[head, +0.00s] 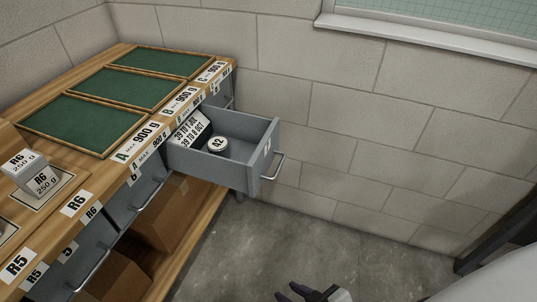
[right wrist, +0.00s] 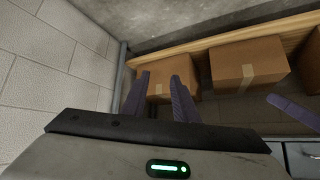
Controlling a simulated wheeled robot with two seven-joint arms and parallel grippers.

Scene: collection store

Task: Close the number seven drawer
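One grey drawer (head: 262,165) stands pulled out from the wooden counter in the head view. It has a bar handle (head: 274,167); the label on its front is too small to read. Inside are a round tin marked 42 (head: 218,144) and white labelled cards or packets (head: 190,131). My right gripper (head: 308,293) is at the bottom edge of the head view, in front of the drawer and apart from it. In the right wrist view its two fingers (right wrist: 160,84) are apart with nothing between them. A dark purple finger-like piece (right wrist: 296,110) at the right may belong to my left gripper.
Other drawers (head: 95,245) below look shut. Cardboard boxes (right wrist: 248,72) sit on a low shelf. A block wall (head: 340,110) stands beyond the open drawer; the floor (head: 250,245) before it is clear.

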